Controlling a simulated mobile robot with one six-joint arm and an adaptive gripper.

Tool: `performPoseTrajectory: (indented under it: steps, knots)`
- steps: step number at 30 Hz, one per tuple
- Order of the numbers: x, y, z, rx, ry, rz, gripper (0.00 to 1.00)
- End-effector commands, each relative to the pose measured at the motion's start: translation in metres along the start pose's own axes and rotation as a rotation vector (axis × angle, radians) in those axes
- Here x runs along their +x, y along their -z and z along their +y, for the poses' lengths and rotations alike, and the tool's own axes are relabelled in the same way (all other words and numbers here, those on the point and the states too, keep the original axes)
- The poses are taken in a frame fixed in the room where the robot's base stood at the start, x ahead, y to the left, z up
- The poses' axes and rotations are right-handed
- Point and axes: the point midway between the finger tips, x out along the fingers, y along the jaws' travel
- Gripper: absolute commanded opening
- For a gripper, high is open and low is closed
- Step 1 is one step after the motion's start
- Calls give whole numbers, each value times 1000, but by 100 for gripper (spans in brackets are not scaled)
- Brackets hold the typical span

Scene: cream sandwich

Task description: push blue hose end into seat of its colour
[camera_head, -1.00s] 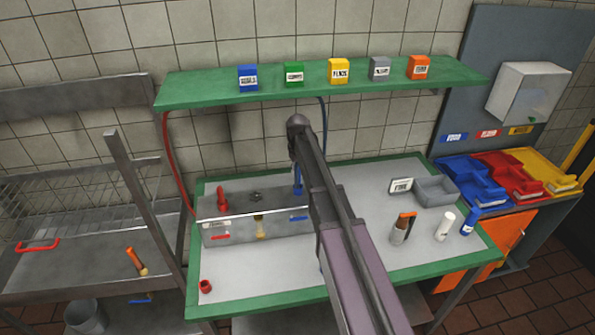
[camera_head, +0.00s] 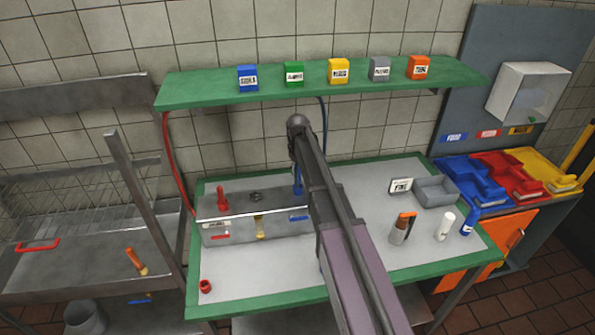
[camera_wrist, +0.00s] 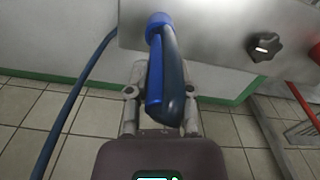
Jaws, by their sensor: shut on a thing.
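In the wrist view my gripper (camera_wrist: 162,82) has its fingers on both sides of a blue handle-like piece (camera_wrist: 165,62) and is shut on it. A bright blue collar (camera_wrist: 157,20) joins this piece to the steel box (camera_wrist: 210,20). I cannot tell whether it is the hose end or a lever. A blue hose (camera_wrist: 72,100) runs past it at the left and goes out of sight at the box; its end is hidden. In the head view the blue piece (camera_head: 298,180) stands at the box's back right, and my arm hides my gripper. The hose (camera_head: 323,112) hangs from the shelf.
The steel box (camera_head: 270,233) also bears a red handle (camera_head: 222,196) and a dark knob (camera_head: 256,196). A red hose (camera_head: 172,160) runs down at its left. Bottles (camera_head: 402,229) and a grey tray (camera_head: 437,189) stand at the right.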

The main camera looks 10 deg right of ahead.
Motion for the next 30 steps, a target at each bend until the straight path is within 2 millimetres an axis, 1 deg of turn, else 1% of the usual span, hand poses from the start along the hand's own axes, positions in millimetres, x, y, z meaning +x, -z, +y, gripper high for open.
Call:
performPoseTrajectory:
  steps: [14,30]
  knots:
    - [1,0,0,0,0,0,0]
    - [10,0,-1,-1,0,0,0]
